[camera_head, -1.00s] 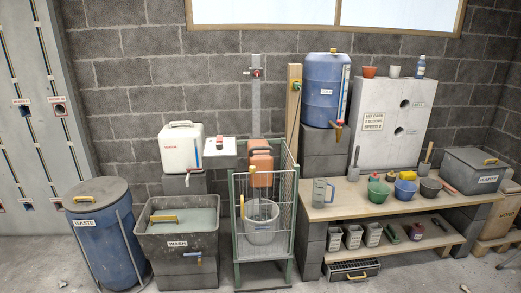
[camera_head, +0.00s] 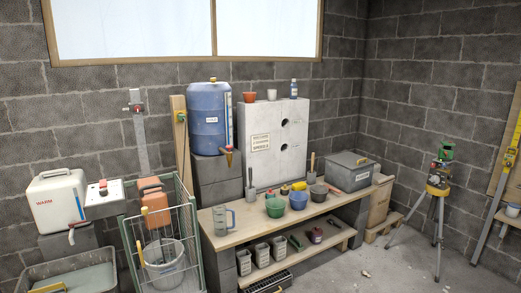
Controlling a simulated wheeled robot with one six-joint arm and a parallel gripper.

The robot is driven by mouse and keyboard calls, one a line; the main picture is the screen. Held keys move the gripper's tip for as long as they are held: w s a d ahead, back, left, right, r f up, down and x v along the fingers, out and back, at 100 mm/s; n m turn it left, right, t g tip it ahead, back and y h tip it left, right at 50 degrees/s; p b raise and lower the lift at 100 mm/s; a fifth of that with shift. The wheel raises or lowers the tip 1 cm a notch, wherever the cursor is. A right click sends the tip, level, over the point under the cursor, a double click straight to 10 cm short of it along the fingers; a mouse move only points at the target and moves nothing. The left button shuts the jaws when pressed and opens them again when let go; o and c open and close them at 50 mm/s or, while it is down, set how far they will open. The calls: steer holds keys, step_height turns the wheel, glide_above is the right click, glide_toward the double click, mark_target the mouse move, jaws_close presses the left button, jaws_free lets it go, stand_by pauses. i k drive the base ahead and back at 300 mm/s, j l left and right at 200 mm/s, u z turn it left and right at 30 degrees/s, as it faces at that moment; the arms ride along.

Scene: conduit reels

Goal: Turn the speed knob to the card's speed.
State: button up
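A pale card (camera_head: 261,142) with dark printed lines is on the face of the light grey block behind the bench; its speed figure is too small to read surely. An orange mixer head (camera_head: 152,194) sits above a clear bucket (camera_head: 164,263) inside a green-framed wire cage (camera_head: 192,235) at lower left. A pale grey control box (camera_head: 104,198) with a small red part (camera_head: 103,184) on top stands left of the mixer head. I cannot make out a speed knob or its setting. My gripper is not in view.
A wooden bench (camera_head: 240,232) holds a clear jug (camera_head: 223,217), several coloured bowls and a lidded grey box (camera_head: 352,172). A blue barrel (camera_head: 209,120) stands behind it. A tripod instrument (camera_head: 437,190) stands at right. Floor between bench and tripod is mostly clear.

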mark_target(103, 192)
steer(key=u, duration=1.4)
